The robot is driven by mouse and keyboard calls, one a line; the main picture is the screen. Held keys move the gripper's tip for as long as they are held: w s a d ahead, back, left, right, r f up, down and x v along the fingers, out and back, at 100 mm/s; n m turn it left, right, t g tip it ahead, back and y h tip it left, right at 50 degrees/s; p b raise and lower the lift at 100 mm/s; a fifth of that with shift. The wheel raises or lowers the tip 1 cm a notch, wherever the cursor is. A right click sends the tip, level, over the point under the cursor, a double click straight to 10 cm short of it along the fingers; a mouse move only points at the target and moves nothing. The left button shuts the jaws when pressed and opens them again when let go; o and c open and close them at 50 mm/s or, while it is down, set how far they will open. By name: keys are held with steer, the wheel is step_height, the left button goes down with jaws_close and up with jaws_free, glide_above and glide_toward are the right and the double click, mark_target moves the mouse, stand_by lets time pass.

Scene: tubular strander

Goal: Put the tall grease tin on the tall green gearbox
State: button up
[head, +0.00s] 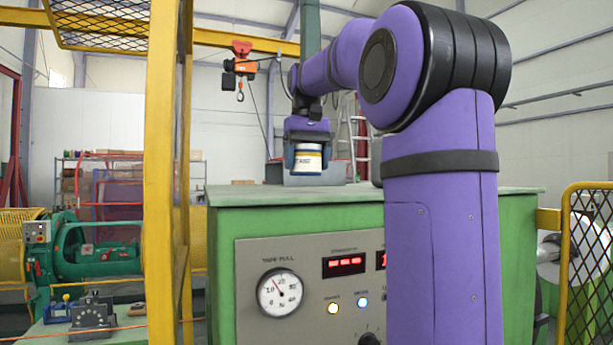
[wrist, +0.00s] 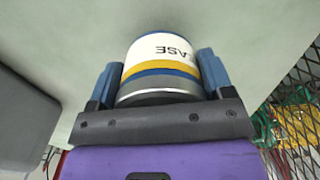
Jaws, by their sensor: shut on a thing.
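The tall grease tin (head: 308,162), white with blue and yellow bands and partly readable black lettering, is held between the two blue fingers of my gripper (head: 308,152). In the wrist view the tin (wrist: 160,50) sits squarely between both fingertips (wrist: 160,66), its grey end towards the camera. The tin is upright over the flat top of a large green housing (head: 240,215) with a gauge panel. I cannot tell whether its lower end touches that top. I also cannot tell whether this housing is the tall green gearbox; nothing else in view clearly matches.
A grey box (head: 345,171) stands on the housing top behind the tin; a dark grey one (wrist: 25,110) shows left in the wrist view. A yellow post (head: 165,170) stands at left, a mesh guard (head: 588,265) at right.

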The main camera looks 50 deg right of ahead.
steer(key=shift+f, duration=1.7)
steer(key=shift+f, duration=0.1)
steer(key=o, duration=1.1)
step_height(320, 180, up, 12)
steer(key=shift+r, duration=0.1)
